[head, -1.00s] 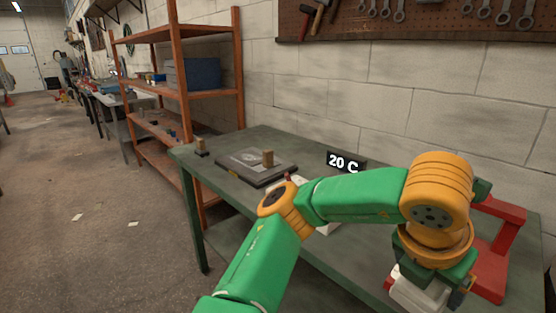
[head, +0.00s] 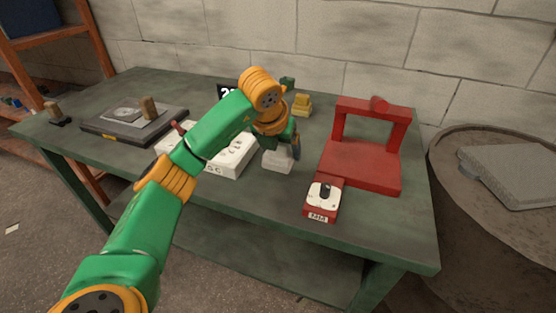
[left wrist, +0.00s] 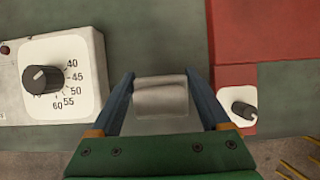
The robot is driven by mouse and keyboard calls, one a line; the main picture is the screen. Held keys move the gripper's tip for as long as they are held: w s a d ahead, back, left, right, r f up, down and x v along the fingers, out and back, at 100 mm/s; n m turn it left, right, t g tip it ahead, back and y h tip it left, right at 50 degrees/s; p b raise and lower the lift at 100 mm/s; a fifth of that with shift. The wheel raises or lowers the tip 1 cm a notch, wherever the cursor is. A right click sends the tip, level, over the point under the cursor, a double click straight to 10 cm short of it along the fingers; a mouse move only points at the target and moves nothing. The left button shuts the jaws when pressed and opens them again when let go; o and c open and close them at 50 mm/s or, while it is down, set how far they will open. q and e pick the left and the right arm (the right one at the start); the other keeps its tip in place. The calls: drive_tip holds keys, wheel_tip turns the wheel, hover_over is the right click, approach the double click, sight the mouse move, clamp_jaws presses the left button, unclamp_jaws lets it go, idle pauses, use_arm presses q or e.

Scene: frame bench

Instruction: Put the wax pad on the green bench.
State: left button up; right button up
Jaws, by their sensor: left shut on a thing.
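The green bench (head: 330,250) fills the middle of the head view. My left gripper (head: 283,150) is over it, between a white control box and a red frame. It is shut on a small pale block, which looks like the wax pad (head: 276,163). In the left wrist view the wax pad (left wrist: 160,98) sits between the two blue fingers of the left gripper (left wrist: 160,84). I cannot tell whether the pad touches the bench top. My right gripper is not in view.
The white control box (head: 232,158) with a dial stands left of the pad. The red frame (head: 360,165) with its switch box (head: 322,198) stands right. A yellow block (head: 302,105) is behind; a dark plate (head: 105,125) is far left. A drum (head: 470,240) stands right.

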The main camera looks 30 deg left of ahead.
sight(280, 160)
use_arm(q)
drive_tip(key=shift+w+a+f, duration=0.2)
drive_tip(key=shift+a+f, duration=0.05)
drive_tip(key=shift+f, duration=0.1)
drive_tip(key=f, duration=0.2)
drive_tip(key=f+p, duration=0.1)
drive_tip(key=shift+w+a+f, duration=0.2)
drive_tip(key=shift+f, duration=0.2)
drive_tip(key=shift+w+f, duration=0.1)
drive_tip(key=shift+f, duration=0.15)
drive_tip(key=o, duration=1.2)
drive_tip(key=shift+o, duration=0.2)
drive_tip(key=shift+r, duration=0.4)
drive_tip(key=v, duration=1.1)
drive_tip(key=shift+s+r, duration=0.25)
drive_tip(key=shift+s, duration=0.1)
